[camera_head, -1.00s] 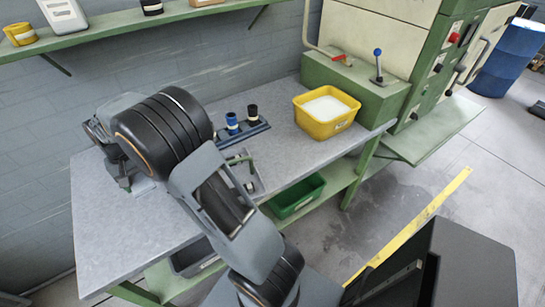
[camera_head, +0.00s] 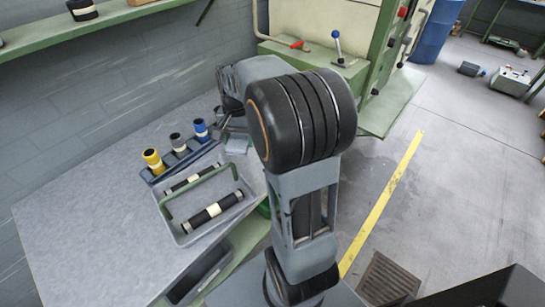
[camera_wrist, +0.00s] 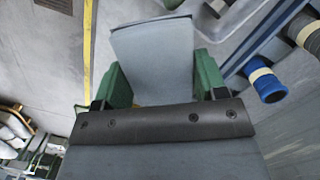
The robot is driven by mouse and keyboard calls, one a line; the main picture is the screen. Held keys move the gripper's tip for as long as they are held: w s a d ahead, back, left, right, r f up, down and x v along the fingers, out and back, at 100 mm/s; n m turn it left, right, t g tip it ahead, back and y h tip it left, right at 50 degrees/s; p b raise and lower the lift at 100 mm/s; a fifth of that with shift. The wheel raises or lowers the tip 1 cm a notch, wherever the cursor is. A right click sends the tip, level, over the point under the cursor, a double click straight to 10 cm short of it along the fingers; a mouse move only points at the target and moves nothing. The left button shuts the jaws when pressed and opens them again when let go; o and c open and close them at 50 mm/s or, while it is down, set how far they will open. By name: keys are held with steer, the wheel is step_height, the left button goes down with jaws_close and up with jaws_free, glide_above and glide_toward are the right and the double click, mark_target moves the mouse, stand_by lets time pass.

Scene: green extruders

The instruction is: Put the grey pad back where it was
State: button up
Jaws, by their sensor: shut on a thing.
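In the wrist view the grey pad (camera_wrist: 153,58) is a flat, pale grey piece between the two green fingers of my gripper (camera_wrist: 160,80). My gripper is shut on it. The pad's near end is hidden by the dark wrist edge.
A blue rack (camera_head: 190,156) holds yellow (camera_head: 153,162), grey (camera_head: 178,143) and blue (camera_head: 200,129) rolls; the blue roll is close right in the wrist view (camera_wrist: 268,84). A grey tray (camera_head: 176,233) with a green handle holds two black rolls. The bench's left part (camera_head: 80,215) is clear.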

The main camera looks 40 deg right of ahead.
steer(key=s+d+m+b, duration=0.2)
steer(key=s+d+m, duration=0.35)
steer(key=s, duration=0.55)
steer(key=shift+m+t, duration=0.4)
steer(key=shift+m, duration=0.25)
steer(key=w+d+f, duration=0.1)
steer(key=w+f, duration=0.2)
steer(key=w+d+f+p, duration=0.1)
steer(key=w+d+f, duration=0.1)
steer(key=w, duration=0.2)
steer(key=w+d+f, duration=0.2)
steer(key=w+f, duration=0.1)
steer(key=w, duration=0.1)
steer(key=shift+f, duration=0.3)
steer(key=shift+w+f, duration=0.15)
steer(key=shift+f, duration=0.1)
steer(key=shift+w+d+f, duration=0.1)
steer(key=shift+w+f, duration=0.05)
steer(key=shift+f, duration=1.5)
steer(key=shift+f, duration=0.2)
steer(key=o, duration=0.9)
steer(key=shift+r, duration=0.1)
